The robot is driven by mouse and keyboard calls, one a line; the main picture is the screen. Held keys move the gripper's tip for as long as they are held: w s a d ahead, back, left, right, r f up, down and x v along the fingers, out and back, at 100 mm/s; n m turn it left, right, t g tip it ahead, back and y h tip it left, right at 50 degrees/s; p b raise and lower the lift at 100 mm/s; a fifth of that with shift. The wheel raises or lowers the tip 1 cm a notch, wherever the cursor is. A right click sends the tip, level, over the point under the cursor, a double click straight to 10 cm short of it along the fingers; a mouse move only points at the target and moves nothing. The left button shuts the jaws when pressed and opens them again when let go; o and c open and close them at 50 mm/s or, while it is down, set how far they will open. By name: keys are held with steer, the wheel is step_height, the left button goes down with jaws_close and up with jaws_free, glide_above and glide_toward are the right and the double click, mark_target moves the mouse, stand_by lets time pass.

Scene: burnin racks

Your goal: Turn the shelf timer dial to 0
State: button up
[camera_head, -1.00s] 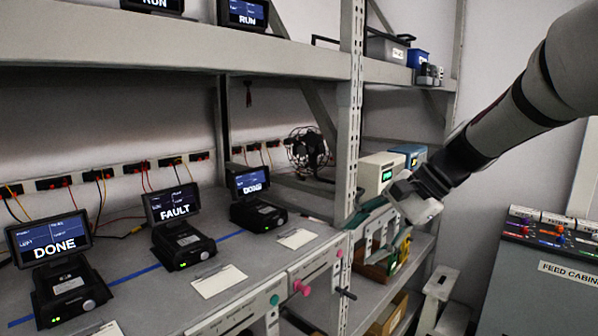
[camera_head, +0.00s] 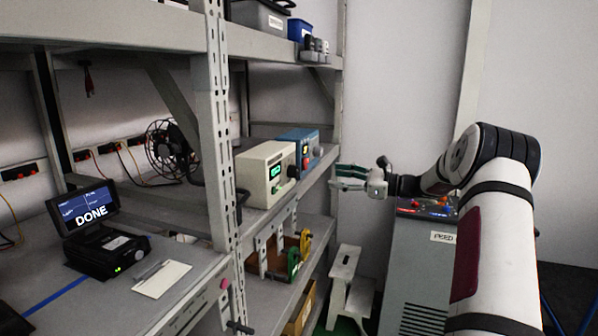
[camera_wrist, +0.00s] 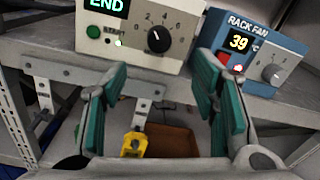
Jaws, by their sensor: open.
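The shelf timer is a cream box (camera_head: 262,177) on the middle shelf. In the wrist view the timer (camera_wrist: 185,63) shows "END" on a green display. Its black dial (camera_wrist: 159,39) sits in a ring of numbers, and the white mark points up and slightly left; the exact number is hard to tell. A green button (camera_wrist: 93,31) is left of the dial. My gripper (camera_head: 338,178) is open and empty, right of the timer and apart from it. In the wrist view its green-padded fingers (camera_wrist: 160,88) are spread below the dial.
A blue rack fan box (camera_wrist: 258,55) reading 39, with its own knob, stands right of the timer. A shelf post (camera_head: 217,130) stands to its left. A yellow clamp (camera_wrist: 134,144) is below. A grey feed cabinet (camera_head: 415,270) and a white step stool (camera_head: 345,280) stand near the arm.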

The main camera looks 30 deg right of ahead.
mark_target(298, 172)
steer(key=x, duration=1.3)
steer(key=shift+a+f+p, duration=0.1)
steer(key=shift+p, duration=0.3)
steer(key=shift+c, duration=0.6)
steer(key=c, duration=1)
